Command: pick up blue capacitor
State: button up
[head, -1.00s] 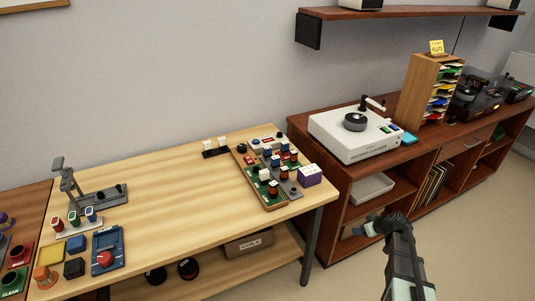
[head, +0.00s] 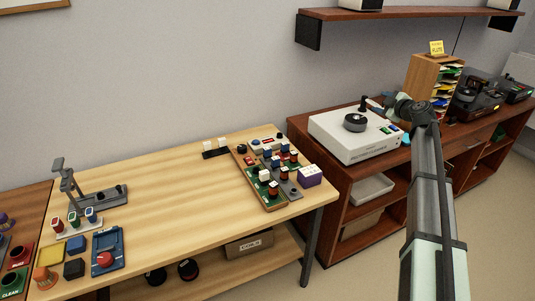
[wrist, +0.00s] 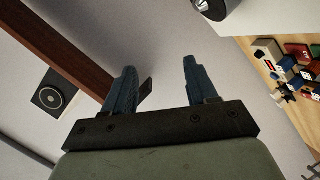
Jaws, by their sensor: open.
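Small blue parts sit among red, white and black ones on a green circuit board (head: 250,176) and the grey strip beside it, at the right end of the light wooden table. One blue part (head: 275,161) stands near the middle of this cluster; I cannot tell for sure which is the blue capacitor. The cluster also shows, small, at the right of the wrist view. My gripper (wrist: 157,68) is open and empty, its two blue fingers apart. In the head view it is raised over the right side of the white record cleaner, well right of the board.
The white record cleaner (head: 340,146) stands on the dark wooden cabinet, with a wooden rack (head: 424,81) to its right. A purple box (head: 310,176) sits beside the board. A grey stand (head: 95,197) is at the table's left. The table's middle is clear.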

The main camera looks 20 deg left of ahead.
jog(key=w+a+r+n+g+y, duration=0.1)
jog(key=w+a+r+n+g, duration=0.2)
jog(key=a, duration=0.6)
jog(key=n+g+h, duration=0.6)
jog(key=g+h, duration=0.3)
send_over(268, 148)
notch_tip(268, 148, down, 14)
jog(key=f, duration=0.7)
jog(key=shift+s, duration=0.3)
jog(key=shift+w+a+f, duration=0.1)
jog(key=shift+w+f, duration=0.05)
jog(key=shift+f, duration=1.25)
jog(key=shift+w+f, duration=0.15)
jog(key=shift+f, duration=1.25)
jog(key=shift+c, duration=0.3)
jog(key=c, duration=0.9)
